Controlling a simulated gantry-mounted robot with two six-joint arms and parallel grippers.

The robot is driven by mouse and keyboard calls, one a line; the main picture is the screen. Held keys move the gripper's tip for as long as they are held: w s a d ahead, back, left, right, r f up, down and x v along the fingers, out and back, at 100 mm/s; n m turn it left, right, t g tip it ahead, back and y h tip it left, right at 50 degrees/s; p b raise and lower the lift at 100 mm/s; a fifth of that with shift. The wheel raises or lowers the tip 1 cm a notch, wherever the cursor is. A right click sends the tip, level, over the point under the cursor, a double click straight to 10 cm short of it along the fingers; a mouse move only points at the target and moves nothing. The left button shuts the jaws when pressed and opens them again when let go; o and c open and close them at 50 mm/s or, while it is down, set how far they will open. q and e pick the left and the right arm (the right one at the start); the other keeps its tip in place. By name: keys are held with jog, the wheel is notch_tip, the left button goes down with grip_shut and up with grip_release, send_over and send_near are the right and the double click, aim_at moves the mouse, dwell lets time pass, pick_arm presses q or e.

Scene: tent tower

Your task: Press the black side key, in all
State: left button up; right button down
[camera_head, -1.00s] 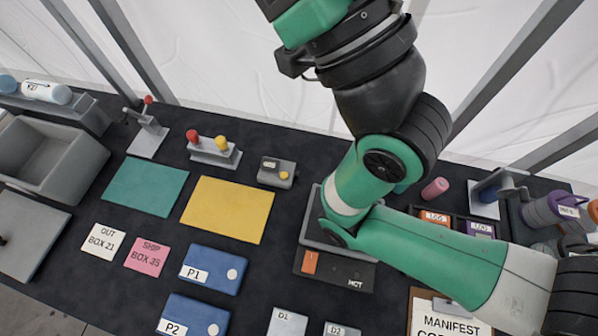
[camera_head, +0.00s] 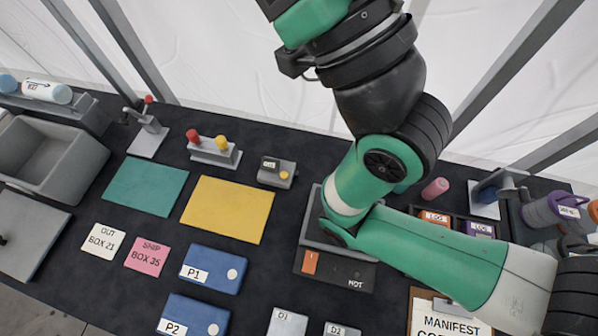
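I cannot make out a clear black side key. A grey flat-topped device (camera_head: 312,236) with a black front panel (camera_head: 345,273) stands mid-table; the panel has an orange key (camera_head: 309,263) and a small white label. My arm from the right crosses over it and hides much of its top. That arm bends upward, and its gripper is outside the view. My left gripper is not in view.
A green mat (camera_head: 147,186) and a yellow mat (camera_head: 227,210) lie at left. A stand with red and yellow knobs (camera_head: 214,151) is behind them. Blue boxes P1 (camera_head: 213,269) and P2 (camera_head: 193,316) lie in front. A manifest clipboard (camera_head: 440,318) is at front right. Dark table shows between items.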

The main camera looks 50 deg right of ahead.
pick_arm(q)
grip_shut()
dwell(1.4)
